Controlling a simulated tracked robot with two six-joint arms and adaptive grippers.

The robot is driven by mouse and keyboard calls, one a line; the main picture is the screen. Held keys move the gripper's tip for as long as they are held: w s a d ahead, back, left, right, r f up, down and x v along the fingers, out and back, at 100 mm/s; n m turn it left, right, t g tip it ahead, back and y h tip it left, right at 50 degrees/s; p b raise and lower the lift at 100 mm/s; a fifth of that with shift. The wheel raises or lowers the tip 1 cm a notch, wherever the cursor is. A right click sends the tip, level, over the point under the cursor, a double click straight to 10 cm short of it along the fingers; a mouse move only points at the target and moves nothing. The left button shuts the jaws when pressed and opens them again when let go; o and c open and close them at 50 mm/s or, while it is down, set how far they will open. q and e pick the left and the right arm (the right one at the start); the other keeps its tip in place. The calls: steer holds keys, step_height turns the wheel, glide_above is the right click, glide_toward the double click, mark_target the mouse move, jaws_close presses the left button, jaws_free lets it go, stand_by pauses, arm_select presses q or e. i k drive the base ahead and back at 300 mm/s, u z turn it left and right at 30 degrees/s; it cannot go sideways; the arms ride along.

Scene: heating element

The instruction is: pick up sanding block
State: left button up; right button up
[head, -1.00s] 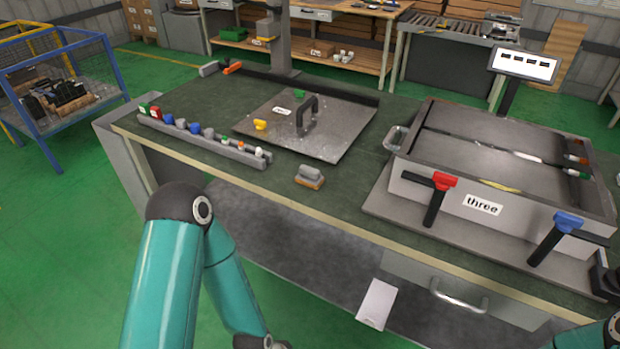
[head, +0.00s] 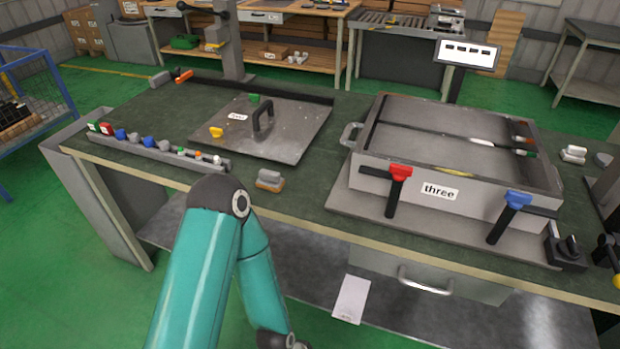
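The sanding block (head: 270,180) is a small block with a grey top and an orange-brown lower part. It sits on the dark green bench top (head: 302,205) near its front edge, between the metal plate and the large tray. Nothing holds it. My teal left arm comes up from the bottom in front of the bench, with its elbow just left of the block and its forearm running down out of the picture. Neither gripper's fingers show in the head view.
A rail of small coloured parts (head: 160,154) lies left of the block. A metal plate with a black handle (head: 264,118) lies behind it. A large tray labelled three (head: 455,150), with red (head: 400,173) and blue (head: 518,200) clamp handles, stands to the right. A drawer handle (head: 425,284) sticks out below.

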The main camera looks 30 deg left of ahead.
mark_target(269, 180)
steer(key=u, duration=0.15)
steer(key=i, duration=0.2)
steer(key=z, duration=2.25)
steer(key=k, duration=2.1)
steer(key=u, duration=1.2)
steer(key=i, duration=1.05)
steer(key=u, duration=0.1)
